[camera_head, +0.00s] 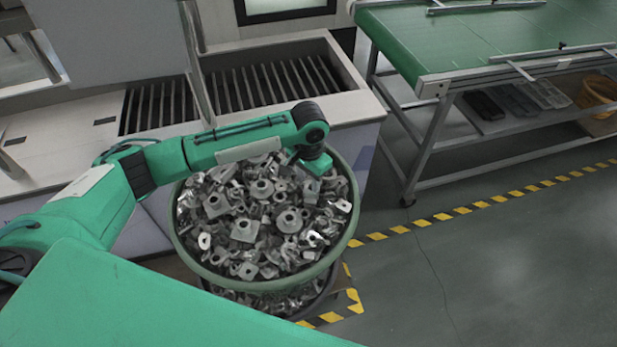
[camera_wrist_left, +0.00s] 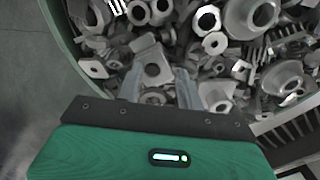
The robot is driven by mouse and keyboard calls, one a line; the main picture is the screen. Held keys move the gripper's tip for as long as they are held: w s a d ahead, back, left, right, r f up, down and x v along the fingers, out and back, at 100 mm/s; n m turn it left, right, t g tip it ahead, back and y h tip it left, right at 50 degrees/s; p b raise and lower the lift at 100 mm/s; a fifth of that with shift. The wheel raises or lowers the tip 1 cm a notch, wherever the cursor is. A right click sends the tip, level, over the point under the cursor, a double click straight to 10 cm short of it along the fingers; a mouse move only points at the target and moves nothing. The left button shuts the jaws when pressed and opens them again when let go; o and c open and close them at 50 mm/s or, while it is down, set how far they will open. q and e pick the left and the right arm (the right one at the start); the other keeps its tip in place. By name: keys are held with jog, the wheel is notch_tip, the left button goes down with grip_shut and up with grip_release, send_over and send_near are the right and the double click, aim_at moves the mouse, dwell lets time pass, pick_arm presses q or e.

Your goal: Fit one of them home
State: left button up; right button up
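A round green-rimmed bin (camera_head: 178,238) is heaped with loose grey metal parts (camera_head: 243,228): flanged rings, square plates with holes and small brackets. My left gripper (camera_head: 318,164) hangs over the bin's far right side in the head view; its fingers are hard to see there. In the left wrist view its two grey fingers (camera_wrist_left: 158,84) stand apart, pointing down at the heap. A square plate with a round hole (camera_wrist_left: 152,68) shows between and beyond them; I cannot tell whether they touch it. No part is visibly gripped. My right gripper is out of view.
Behind the bin is a pale bench or tank with dark slatted openings (camera_head: 270,85). A green-topped table (camera_head: 480,45) stands at the right, with dark trays (camera_head: 515,100) on its lower shelf. Yellow-black tape (camera_head: 440,217) marks the floor, which is clear at the right.

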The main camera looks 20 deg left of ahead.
pick_arm(q)
notch_tip(320, 180, up, 14)
jog(key=b, duration=0.3)
jog(key=shift+f, duration=0.15)
dwell(0.4)
